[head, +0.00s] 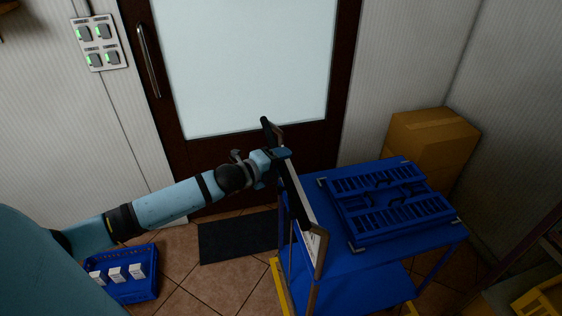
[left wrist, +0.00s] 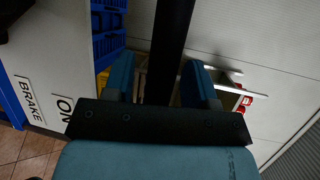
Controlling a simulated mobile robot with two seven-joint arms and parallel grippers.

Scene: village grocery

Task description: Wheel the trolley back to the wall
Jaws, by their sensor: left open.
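The blue trolley (head: 345,262) stands at the right in the head view, with a lower shelf and a folded blue crate (head: 390,200) on its top. Its black handle bar (head: 266,125) is at its left end. My left gripper (head: 283,154) is at this handle. In the left wrist view the dark bar (left wrist: 172,30) passes between the two open blue fingers (left wrist: 158,82), which do not look closed on it. A white panel (left wrist: 38,95) there reads "BRAKE" and "ON". My right gripper is in neither view.
A door with a frosted pane (head: 245,65) and a dark mat (head: 236,236) lie beyond the arm. Cardboard boxes (head: 432,135) stand in the corner behind the trolley. A blue crate with white cartons (head: 145,287) sits on the floor at lower left. Shelving (head: 520,262) is at lower right.

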